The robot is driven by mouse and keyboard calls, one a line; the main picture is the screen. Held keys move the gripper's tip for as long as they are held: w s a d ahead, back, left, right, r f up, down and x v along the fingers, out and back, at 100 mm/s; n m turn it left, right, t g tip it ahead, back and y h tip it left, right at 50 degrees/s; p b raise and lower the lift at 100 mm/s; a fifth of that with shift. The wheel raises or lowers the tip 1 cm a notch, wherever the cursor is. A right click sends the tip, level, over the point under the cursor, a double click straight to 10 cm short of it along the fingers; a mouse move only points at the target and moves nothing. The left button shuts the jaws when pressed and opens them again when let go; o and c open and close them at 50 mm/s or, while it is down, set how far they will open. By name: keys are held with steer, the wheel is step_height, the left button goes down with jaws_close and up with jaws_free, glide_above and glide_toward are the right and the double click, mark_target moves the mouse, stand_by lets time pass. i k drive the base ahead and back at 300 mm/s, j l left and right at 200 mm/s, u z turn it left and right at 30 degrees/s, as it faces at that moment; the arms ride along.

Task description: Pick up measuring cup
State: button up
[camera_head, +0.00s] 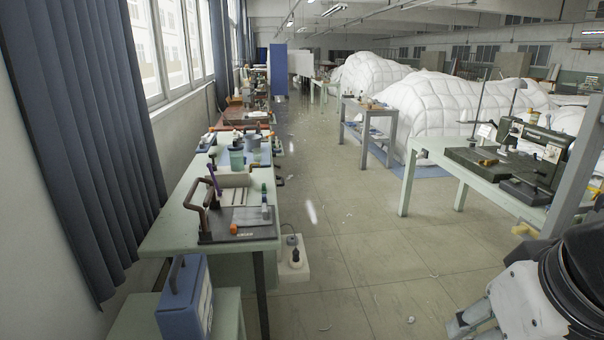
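I cannot clearly make out a measuring cup. A teal cup-like container (237,160) stands upright on the long pale green workbench (168,229) at the left, and it may be the measuring cup, but it is too small to tell. Part of my gripper (468,323) shows at the bottom right, over the floor, far from the bench and the container. Its fingers are partly cut off by the frame, so whether it is open or shut does not show. I see nothing held in it.
A clamp board (236,224) and several tools lie on the left bench. A blue box (185,299) stands on a low table at the front left. A right table (438,152) carries machinery. White duvet heaps (440,103) fill the back right. The floor aisle (345,240) between is mostly clear.

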mark_target(257, 152)
steer(key=i, duration=0.95)
steer(key=i+u, duration=0.1)
steer(key=i, duration=0.8)
steer(key=i+l, duration=0.15)
steer(key=i, duration=0.8)
steer(key=i+l+u, duration=0.1)
steer(key=i, duration=0.8)
steer(key=i+l+u, duration=0.2)
steer(key=i+u, duration=0.2)
steer(key=i, duration=0.15)
steer(key=i+l+u, duration=0.35)
steer(key=i, duration=0.2)
